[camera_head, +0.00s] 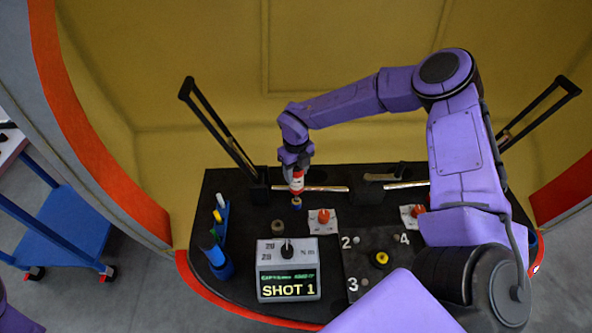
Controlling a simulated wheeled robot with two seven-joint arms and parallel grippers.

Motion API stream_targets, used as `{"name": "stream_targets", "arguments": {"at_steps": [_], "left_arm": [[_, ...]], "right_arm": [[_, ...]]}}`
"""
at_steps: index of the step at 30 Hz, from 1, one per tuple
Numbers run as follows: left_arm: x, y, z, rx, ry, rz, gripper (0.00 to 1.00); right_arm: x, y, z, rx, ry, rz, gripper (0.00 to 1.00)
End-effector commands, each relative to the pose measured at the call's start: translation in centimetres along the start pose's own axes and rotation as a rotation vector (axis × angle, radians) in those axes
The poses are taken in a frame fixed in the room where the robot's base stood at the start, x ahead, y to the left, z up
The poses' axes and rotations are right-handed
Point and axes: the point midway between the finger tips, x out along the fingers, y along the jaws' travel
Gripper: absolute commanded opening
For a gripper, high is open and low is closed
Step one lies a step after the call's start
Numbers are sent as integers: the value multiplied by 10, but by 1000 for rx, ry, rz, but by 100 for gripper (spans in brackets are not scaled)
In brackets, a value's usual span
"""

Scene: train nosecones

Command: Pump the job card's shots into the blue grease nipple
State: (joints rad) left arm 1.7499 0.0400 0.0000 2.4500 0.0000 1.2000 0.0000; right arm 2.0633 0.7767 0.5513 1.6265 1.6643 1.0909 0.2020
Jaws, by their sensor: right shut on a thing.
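A small blue piece (296,203), apparently the blue grease nipple, is directly under the tool's lower end. I cannot tell if they touch. A grey box (286,246) with a dial has a lit display (288,287) reading "SHOT 1"; its smaller line is too blurred to read. No job card can be made out for sure. My left gripper is not in view.
Two orange knobs on white plates (323,228) (411,224) stand right of the tool. A numbered dark panel (362,281) has a yellow knob (381,258). A rack of coloured tools (221,215) and a blue holder (222,268) stand left. Black bars (222,130) rise behind.

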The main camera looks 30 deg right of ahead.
Motion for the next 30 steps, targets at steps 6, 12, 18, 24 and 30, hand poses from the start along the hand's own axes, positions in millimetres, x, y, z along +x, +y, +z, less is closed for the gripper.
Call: {"name": "stream_targets", "arguments": {"at_steps": [6, 12, 18, 24, 30], "left_arm": [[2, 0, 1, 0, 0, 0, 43], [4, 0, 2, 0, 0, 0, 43], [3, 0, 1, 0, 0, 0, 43], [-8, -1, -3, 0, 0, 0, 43], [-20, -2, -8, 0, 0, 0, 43]], "right_arm": [[3, 0, 0, 0, -1, 0, 13], [5, 0, 0, 0, -1, 0, 13], [4, 0, 0, 0, -1, 0, 13], [-12, 0, 1, 1, -2, 1, 13], [-28, 0, 1, 1, -2, 1, 13]]}}
